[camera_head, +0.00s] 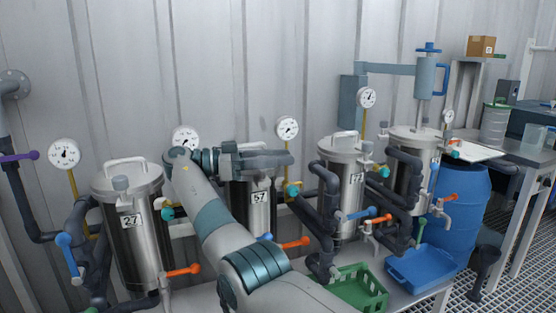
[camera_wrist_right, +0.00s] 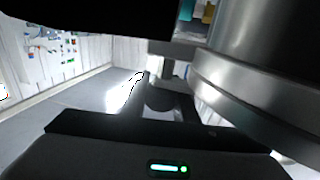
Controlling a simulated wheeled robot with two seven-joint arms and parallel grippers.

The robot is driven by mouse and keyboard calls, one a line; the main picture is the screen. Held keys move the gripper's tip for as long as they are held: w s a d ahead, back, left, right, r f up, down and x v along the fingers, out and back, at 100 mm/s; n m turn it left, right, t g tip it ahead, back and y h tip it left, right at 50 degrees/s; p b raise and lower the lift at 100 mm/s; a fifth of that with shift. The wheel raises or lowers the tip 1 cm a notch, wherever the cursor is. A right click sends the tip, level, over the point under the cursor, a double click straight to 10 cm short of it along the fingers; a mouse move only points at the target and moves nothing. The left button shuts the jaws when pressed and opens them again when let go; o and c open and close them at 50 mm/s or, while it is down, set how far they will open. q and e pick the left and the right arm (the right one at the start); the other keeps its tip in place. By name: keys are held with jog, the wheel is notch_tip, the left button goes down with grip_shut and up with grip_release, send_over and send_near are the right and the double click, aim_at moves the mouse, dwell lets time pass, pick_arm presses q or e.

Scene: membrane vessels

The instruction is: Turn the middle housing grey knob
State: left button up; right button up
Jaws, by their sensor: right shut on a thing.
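The middle housing (camera_head: 260,208) is a steel cylinder with a number plate that looks like 57, standing between the housing marked 27 and another to its right. My right arm reaches up in front of it. My right gripper (camera_head: 246,161) lies across the top of this housing and is shut on the grey knob, which it hides in the head view. In the right wrist view a dark rounded part, seemingly the knob (camera_wrist_right: 165,96), shows between the fingers, beside the curved steel lid rim (camera_wrist_right: 245,100). My left gripper is not in view.
The housing marked 27 (camera_head: 140,245) stands left, with dark pipes and blue and orange valve handles. Further housings (camera_head: 350,205) stand right. Pressure gauges (camera_head: 287,128) rise behind. A green crate (camera_head: 362,290) and blue tray (camera_head: 425,268) lie at the front right, near a blue barrel (camera_head: 462,205).

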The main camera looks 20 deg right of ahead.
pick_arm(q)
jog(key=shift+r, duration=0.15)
pick_arm(e)
jog(key=shift+r, duration=0.15)
jog(key=o, duration=1.1)
jog(key=shift+c, duration=0.2)
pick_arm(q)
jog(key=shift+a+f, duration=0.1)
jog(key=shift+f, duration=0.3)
pick_arm(e)
jog(key=s+d+r, duration=0.7)
jog(key=s+r, duration=0.2)
jog(key=r, duration=0.1)
jog(key=shift+d+r, duration=0.25)
jog(key=shift+r, duration=0.15)
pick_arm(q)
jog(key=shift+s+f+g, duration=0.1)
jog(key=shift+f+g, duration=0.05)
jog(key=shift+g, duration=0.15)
